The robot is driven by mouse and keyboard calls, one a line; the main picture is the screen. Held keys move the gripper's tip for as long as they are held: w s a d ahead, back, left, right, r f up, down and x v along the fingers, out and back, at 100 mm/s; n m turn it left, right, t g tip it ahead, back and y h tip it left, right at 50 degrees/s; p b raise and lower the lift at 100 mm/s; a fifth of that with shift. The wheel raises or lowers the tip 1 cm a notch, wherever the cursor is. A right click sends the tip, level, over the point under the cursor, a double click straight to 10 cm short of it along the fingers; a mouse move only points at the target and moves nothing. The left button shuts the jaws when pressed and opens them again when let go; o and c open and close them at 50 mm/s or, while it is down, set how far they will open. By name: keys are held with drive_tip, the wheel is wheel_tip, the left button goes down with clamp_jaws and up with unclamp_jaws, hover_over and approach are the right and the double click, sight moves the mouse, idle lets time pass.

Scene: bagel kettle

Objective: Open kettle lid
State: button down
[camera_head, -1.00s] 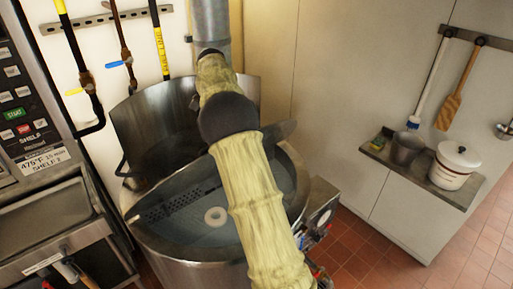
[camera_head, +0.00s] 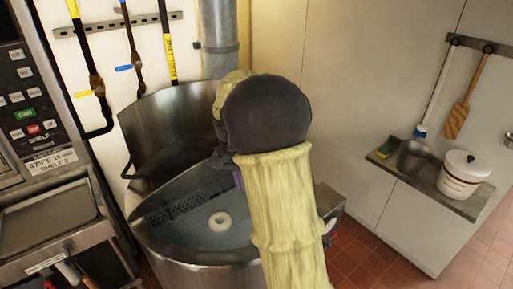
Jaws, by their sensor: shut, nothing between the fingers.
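The kettle (camera_head: 205,255) is a large round steel vessel left of centre. A tall curved steel wall (camera_head: 175,110) stands up at its back. A dark flat panel (camera_head: 185,183) with rows of holes slants across the opening, and I cannot tell if it is part of the lid. A pale bagel ring (camera_head: 220,221) sits inside. My arm comes up from the bottom and covers the kettle's right side. A dark angular piece, seemingly my gripper (camera_head: 217,159), shows by the panel's upper right end; it is shut and empty, mostly hidden behind my arm. Contact cannot be judged.
A control panel (camera_head: 25,95) and metal tray (camera_head: 50,215) stand at the left. Pipes with coloured valves (camera_head: 130,45) run down the wall. A right shelf (camera_head: 385,160) holds a metal pot (camera_head: 414,157) and white lidded crock (camera_head: 463,175). Tiled floor (camera_head: 360,255) is clear at right.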

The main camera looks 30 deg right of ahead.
drive_tip(key=s+a+f+n+t+b, duration=0.1)
drive_tip(key=s+a+f+n+t, duration=0.1)
drive_tip(key=s, duration=0.4)
drive_tip(key=s+a+f+n+t, duration=0.2)
drive_tip(key=s+a+f+n, duration=0.3)
drive_tip(key=s+f, duration=0.1)
drive_tip(key=shift+s+n+t+y+b, duration=0.3)
drive_tip(key=shift+s+n+y+b, duration=0.1)
drive_tip(key=shift+s, duration=0.4)
drive_tip(key=shift+f, duration=0.15)
